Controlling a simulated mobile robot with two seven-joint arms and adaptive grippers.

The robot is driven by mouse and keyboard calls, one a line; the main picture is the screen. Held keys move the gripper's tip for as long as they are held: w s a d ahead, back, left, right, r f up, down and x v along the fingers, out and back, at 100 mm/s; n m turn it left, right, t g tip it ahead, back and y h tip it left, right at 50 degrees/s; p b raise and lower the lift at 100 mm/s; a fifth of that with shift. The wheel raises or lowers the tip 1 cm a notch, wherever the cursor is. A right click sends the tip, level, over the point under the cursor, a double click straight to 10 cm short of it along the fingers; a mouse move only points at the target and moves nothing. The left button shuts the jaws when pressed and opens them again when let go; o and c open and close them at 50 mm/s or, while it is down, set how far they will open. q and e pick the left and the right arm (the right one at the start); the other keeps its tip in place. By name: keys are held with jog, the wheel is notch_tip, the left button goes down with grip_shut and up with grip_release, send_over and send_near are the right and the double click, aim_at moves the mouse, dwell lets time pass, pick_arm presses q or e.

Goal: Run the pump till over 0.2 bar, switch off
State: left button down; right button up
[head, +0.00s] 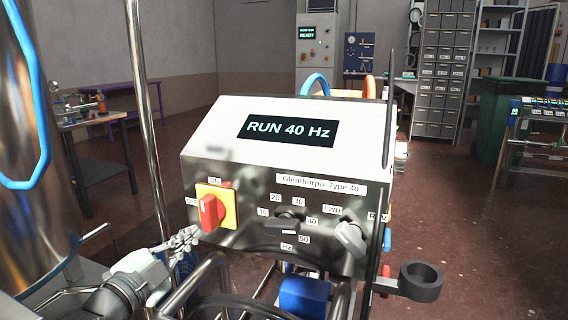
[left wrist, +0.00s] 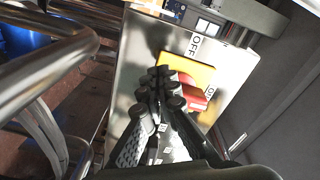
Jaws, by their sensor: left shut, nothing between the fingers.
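The pump's control box (head: 240,165) stands in the middle of the head view, its display (head: 288,130) reading "RUN 40 Hz". My left gripper (head: 189,237) is shut and empty, just below and left of the red switch. In the left wrist view, its closed fingers (left wrist: 160,84) overlap the yellow plate beside the red switch (left wrist: 194,97); contact cannot be told. No pressure reading is legible.
A shiny steel vessel (head: 32,200) with a blue hose stands close at left. A steel pole (head: 146,120) rises behind my left gripper. Bent steel tubes (head: 205,285) run below the box. A dark ring holder (head: 420,281) juts out at right.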

pick_arm(q)
jog(key=v, duration=0.6)
dwell(0.3)
